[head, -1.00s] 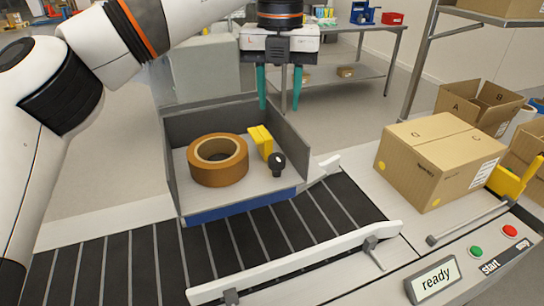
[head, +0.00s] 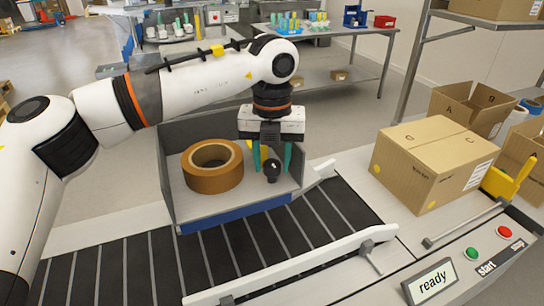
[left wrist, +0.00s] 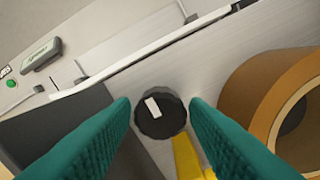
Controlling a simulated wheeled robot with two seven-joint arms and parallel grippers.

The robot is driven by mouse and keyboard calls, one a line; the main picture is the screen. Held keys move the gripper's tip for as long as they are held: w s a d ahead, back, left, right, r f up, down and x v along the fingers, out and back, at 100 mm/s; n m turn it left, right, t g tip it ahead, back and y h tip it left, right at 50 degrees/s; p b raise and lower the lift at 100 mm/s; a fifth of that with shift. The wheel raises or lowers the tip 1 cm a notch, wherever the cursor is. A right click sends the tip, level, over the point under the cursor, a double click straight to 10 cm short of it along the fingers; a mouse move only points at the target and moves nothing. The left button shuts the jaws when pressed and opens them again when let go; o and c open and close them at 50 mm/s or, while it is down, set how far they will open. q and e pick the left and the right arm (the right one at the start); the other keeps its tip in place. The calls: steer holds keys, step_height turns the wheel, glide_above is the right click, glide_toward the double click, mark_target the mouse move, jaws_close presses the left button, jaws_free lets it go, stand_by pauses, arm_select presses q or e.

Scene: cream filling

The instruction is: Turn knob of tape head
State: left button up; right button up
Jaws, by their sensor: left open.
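The black knob (head: 272,170) of the tape head stands on the grey tray next to a brown tape roll (head: 212,167). In the left wrist view the knob (left wrist: 160,115) has a white mark on its top and sits between my fingertips. My left gripper (head: 272,158) has its green fingers open, one on each side of the knob. A small gap to the fingers shows in the left wrist view. A yellow piece (left wrist: 188,158) of the tape head shows beside the knob; in the head view it is mostly hidden by the gripper. My right gripper is not in view.
A conveyor with dark rollers (head: 205,262) and a white side rail (head: 300,265) runs in front of the tray. A closed cardboard box (head: 428,165) stands at the right. A panel with a "ready" display (head: 431,282) is at the front right.

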arm_select(q)
steer(key=c, duration=0.7)
steer(key=m, duration=0.3)
steer(key=shift+b, duration=0.35)
steer(key=m, duration=0.3)
steer(key=shift+m, duration=0.3)
steer(key=m, duration=0.5)
steer(key=shift+m, duration=0.3)
steer(key=m, duration=0.5)
steer(key=shift+m, duration=0.3)
